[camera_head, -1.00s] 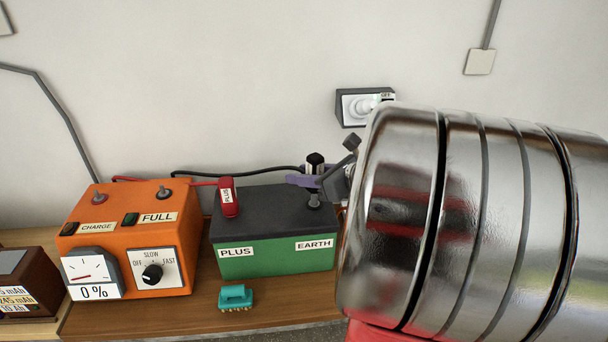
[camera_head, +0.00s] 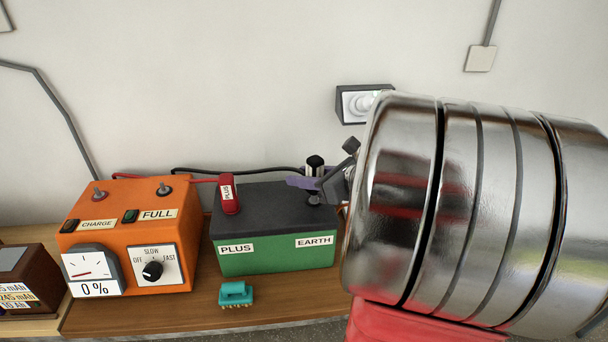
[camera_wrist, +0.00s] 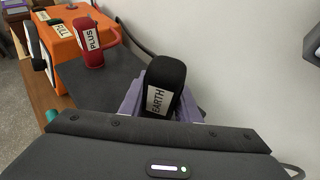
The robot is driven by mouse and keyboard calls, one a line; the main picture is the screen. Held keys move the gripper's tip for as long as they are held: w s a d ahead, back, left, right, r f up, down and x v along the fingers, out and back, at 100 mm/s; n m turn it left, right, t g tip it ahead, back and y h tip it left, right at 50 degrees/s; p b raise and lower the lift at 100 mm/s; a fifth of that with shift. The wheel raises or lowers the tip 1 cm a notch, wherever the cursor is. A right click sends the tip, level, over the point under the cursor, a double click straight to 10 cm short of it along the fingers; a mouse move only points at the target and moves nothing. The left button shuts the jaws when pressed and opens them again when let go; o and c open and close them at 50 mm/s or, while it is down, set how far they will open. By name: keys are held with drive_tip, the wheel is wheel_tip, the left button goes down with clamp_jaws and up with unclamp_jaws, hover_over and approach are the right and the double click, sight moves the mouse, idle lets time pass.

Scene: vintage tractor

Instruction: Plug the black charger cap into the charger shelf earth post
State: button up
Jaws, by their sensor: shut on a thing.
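My gripper (camera_head: 318,182) is shut on the black charger cap (camera_wrist: 165,84), which carries an EARTH label and has a black cable. In the head view the cap (camera_head: 315,162) stands about upright between the purple jaws, at the back right of the green battery (camera_head: 275,258). The battery's earth post (camera_head: 314,199) shows just in front of and below the jaws, partly covered by them. I cannot tell whether cap and post touch. In the wrist view the post is hidden. The red PLUS cap (camera_head: 228,195) sits upright on the battery's left side.
An orange charger (camera_head: 130,240) with dial, switches and a 0 % meter stands left of the battery. A teal brush-like object (camera_head: 236,293) lies in front on the wooden shelf (camera_head: 190,310). A wall switch (camera_head: 362,104) is behind. My arm covers the right side.

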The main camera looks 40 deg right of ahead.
drive_tip(key=shift+f, duration=1.45)
drive_tip(key=o, duration=1.1)
drive_tip(key=shift+o, duration=0.2)
drive_tip(key=shift+s, duration=0.1)
drive_tip(key=v, duration=1.3)
drive_tip(key=shift+s+d, duration=0.15)
drive_tip(key=shift+s, duration=0.2)
